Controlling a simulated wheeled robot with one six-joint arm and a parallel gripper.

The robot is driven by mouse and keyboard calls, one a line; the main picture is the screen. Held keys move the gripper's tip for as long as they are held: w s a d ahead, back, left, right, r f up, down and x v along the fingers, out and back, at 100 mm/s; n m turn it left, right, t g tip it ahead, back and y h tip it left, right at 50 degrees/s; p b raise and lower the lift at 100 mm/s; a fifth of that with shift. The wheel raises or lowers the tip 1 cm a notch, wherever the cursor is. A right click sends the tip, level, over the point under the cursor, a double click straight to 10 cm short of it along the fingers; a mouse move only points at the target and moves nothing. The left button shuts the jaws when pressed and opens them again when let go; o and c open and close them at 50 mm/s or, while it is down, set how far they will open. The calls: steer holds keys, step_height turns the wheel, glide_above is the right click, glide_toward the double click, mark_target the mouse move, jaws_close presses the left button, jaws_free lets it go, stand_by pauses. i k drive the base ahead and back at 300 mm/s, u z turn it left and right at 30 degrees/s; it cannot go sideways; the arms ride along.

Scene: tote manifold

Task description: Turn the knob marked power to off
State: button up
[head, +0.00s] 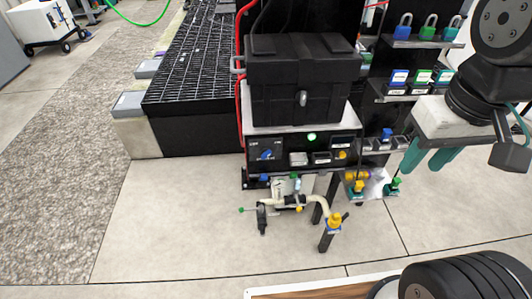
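A blue knob (266,155) sits on a small dark plate at the left of the black control panel (325,146). Its pointer looks tilted; the small print around it is too small to read, so I cannot tell which mark it points to. A green lamp (311,136) glows on the panel, right of the knob. My gripper (428,162) hangs at the right, clear of the knob. Its two teal fingers point down and are apart, with nothing visible between them.
A black lidded tote (303,82) stands above the panel. Shelves with padlocks (428,27) and coloured boxes (420,78) stand behind my gripper. Pipes with valves (290,203) stick out below the panel. A black grating platform (197,55) lies left; the floor in front is clear.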

mark_target(265, 152)
steer(key=z, duration=1.15)
steer(key=k, duration=1)
steer(key=u, duration=1.2)
steer(key=i, duration=0.5)
steer(key=z, duration=0.05)
